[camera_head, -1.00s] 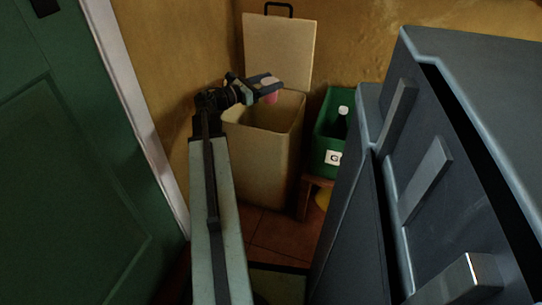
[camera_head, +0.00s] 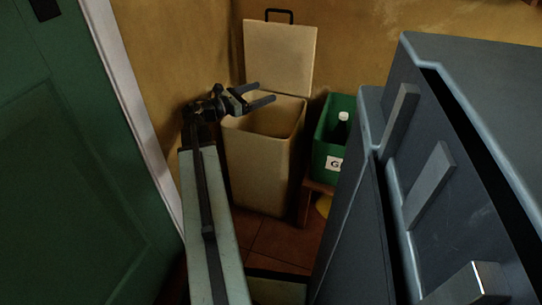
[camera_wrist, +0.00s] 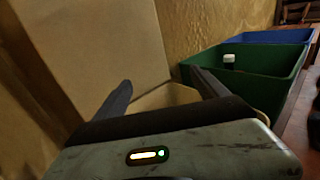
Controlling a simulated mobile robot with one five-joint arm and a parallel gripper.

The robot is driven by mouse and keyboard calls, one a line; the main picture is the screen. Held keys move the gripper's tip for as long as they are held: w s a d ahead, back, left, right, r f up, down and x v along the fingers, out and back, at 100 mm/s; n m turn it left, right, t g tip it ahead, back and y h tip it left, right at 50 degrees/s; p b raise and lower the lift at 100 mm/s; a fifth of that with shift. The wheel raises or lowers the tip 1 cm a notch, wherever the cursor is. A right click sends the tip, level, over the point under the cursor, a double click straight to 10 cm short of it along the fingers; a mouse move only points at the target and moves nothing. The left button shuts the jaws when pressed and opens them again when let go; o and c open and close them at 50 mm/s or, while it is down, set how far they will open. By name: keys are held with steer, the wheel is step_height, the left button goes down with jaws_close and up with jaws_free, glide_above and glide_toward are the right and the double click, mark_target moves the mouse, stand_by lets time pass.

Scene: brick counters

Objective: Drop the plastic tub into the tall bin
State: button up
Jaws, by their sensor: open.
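The tall bin (camera_head: 262,165) is cream-coloured and stands against the wall with its lid (camera_head: 279,55) raised behind it. My gripper (camera_head: 266,93) is open and empty above the left part of the bin's mouth. In the wrist view my gripper's two fingers (camera_wrist: 160,84) are spread, with part of the bin's rim (camera_wrist: 172,95) between them and the raised lid (camera_wrist: 95,50) behind. The plastic tub is not visible in either current view. The bin's bottom is hidden, so I cannot tell what lies inside.
A green crate (camera_head: 322,160) with a white-capped bottle (camera_head: 343,118) stands on a low wooden bench right of the bin. A blue crate (camera_wrist: 265,37) is beyond it. A grey drawer cabinet (camera_head: 470,130) fills the right. A green door (camera_head: 80,180) is at left.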

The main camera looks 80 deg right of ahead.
steer(key=shift+v, duration=1.85)
steer(key=shift+s, duration=0.1)
